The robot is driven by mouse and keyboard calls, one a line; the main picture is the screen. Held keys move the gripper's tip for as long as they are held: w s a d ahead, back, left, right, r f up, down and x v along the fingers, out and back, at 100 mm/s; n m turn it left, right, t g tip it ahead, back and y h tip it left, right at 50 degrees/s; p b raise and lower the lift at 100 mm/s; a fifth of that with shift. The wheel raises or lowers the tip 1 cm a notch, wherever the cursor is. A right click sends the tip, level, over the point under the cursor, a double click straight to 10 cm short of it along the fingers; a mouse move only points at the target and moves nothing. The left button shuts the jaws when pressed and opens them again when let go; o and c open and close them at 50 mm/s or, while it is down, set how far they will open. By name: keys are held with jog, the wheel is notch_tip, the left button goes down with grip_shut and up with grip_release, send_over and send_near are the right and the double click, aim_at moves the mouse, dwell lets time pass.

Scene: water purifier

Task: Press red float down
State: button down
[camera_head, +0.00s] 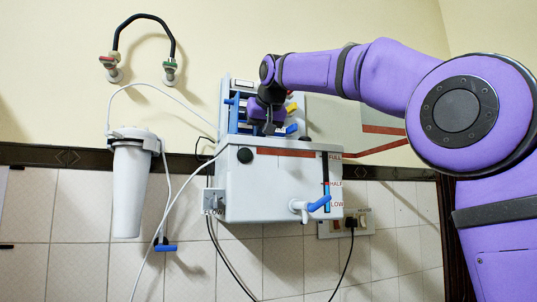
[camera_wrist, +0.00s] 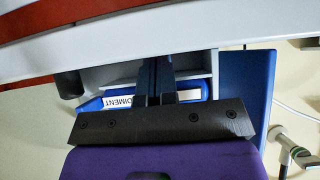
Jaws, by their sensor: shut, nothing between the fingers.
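The water purifier's white tank (camera_head: 275,185) hangs on the wall, with a level gauge (camera_head: 326,195) marked FULL, HALF and LOW on its right front. The gauge shows blue, with a small reddish mark near HALF; I cannot clearly single out a red float. My gripper (camera_head: 275,127) points down into the open upper part of the purifier, above and behind the tank's front. In the wrist view my gripper (camera_wrist: 155,75) is shut and empty, its fingers in front of a blue filter labelled SEDIMENT (camera_wrist: 110,101). The fingertips are partly hidden, so contact is unclear.
A blue panel (camera_wrist: 246,85) stands right of my fingers in the wrist view, and a dark round knob (camera_wrist: 69,84) is at left. A blue-handled tap (camera_head: 316,205) sticks out from the tank. A white filter housing (camera_head: 130,188) with a tube hangs at left.

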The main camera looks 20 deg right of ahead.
jog(key=shift+f, duration=0.1)
jog(key=shift+r, duration=3.5)
jog(key=shift+s, duration=0.15)
